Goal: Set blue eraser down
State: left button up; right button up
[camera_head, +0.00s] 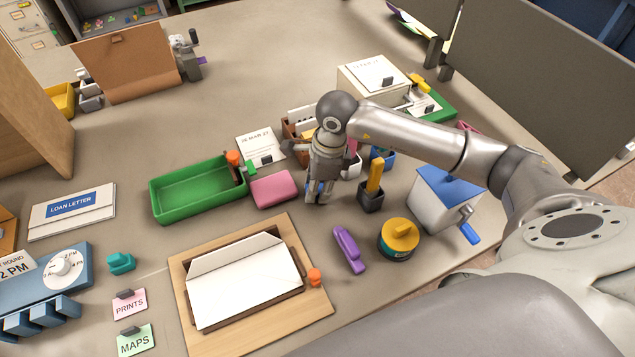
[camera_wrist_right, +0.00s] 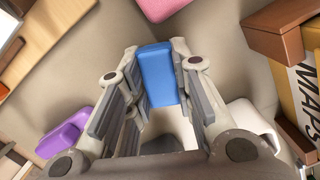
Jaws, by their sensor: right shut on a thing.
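The blue eraser (camera_wrist_right: 157,72) is a rounded blue block between the fingers of my right gripper (camera_wrist_right: 162,85) in the right wrist view. My right gripper is shut on it. In the head view my right gripper (camera_head: 319,192) points down over the table, just right of a pink block (camera_head: 273,190), and its fingers mostly hide the eraser. I cannot tell whether the eraser touches the tabletop. My left gripper is not in view.
A green tray (camera_head: 198,208) lies left of the pink block. A dark cup (camera_head: 371,201) stands close right of the gripper. A purple stapler (camera_head: 348,250), a yellow-topped round tin (camera_head: 398,243) and a wooden board (camera_head: 310,318) are in front. Bare table shows between gripper and stapler.

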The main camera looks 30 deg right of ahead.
jog(key=shift+f, duration=0.1)
jog(key=shift+f, duration=0.15)
jog(key=o, duration=0.9)
jog(key=shift+r, duration=0.2)
jog(key=shift+r, duration=0.2)
notch_tip(320, 180, up, 12)
jog(key=d+b, duration=0.1)
jog(key=b, duration=0.2)
jog(key=shift+s+d+f, duration=0.2)
jog(key=shift+s+d, duration=0.15)
jog(key=shift+s, duration=0.05)
